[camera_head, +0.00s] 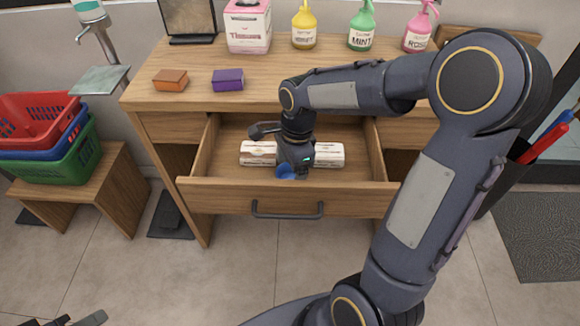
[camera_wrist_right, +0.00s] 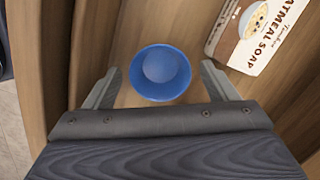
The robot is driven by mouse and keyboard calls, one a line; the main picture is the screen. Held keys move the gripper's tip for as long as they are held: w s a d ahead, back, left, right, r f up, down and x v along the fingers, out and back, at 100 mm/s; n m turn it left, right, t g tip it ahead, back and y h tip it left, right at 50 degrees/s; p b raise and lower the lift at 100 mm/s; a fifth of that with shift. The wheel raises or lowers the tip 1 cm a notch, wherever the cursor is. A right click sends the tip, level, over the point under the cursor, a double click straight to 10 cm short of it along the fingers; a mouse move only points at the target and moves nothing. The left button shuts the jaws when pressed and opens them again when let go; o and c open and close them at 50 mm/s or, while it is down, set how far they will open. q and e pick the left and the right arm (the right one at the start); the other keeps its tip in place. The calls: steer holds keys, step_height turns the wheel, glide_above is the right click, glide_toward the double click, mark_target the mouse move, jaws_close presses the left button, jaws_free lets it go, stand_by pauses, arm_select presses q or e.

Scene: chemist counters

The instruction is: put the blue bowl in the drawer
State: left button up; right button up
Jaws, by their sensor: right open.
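The wooden drawer (camera_head: 290,200) under the counter is pulled open. The blue bowl (camera_wrist_right: 160,92) is inside it near the front panel, looks upright, and shows a rounded blue inside. In the head view only a small part of the bowl (camera_head: 285,172) shows below my right gripper (camera_head: 293,165), which hides the rest. In the right wrist view my right gripper (camera_wrist_right: 160,72) is open, with one finger on each side of the bowl and gaps between. Dark fingers of my left gripper (camera_head: 78,319) show at the bottom left edge, cut off by the frame.
White soap boxes (camera_head: 329,154) lie in the drawer behind the bowl, one labelled oatmeal soap (camera_wrist_right: 252,32). The counter (camera_head: 180,99) above holds an orange box (camera_head: 171,80), a purple box (camera_head: 228,80), tissues (camera_head: 248,27) and bottles. Baskets (camera_head: 60,160) stand left.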

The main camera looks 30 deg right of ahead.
steer(key=shift+r, duration=0.3)
step_height(320, 180, up, 12)
steer(key=d+p, duration=0.1)
steer(key=p, duration=0.1)
steer(key=s+n+t, duration=0.1)
steer(key=s+n, duration=0.2)
steer(key=s+a+n+t+y, duration=0.1)
steer(key=s+n, duration=0.5)
steer(key=s, duration=0.1)
steer(key=shift+a+t, duration=0.3)
steer(key=shift+t, duration=0.1)
steer(key=s+a+f+n+t+y, duration=0.1)
steer(key=s+a+f+n+t, duration=0.1)
steer(key=s+n, duration=0.4)
steer(key=a+f+n, duration=0.1)
steer(key=n, duration=0.1)
steer(key=shift+s+a+n+t, duration=0.15)
steer(key=shift+s+n+t, duration=0.15)
steer(key=shift+s, duration=0.05)
steer(key=shift+f, duration=0.1)
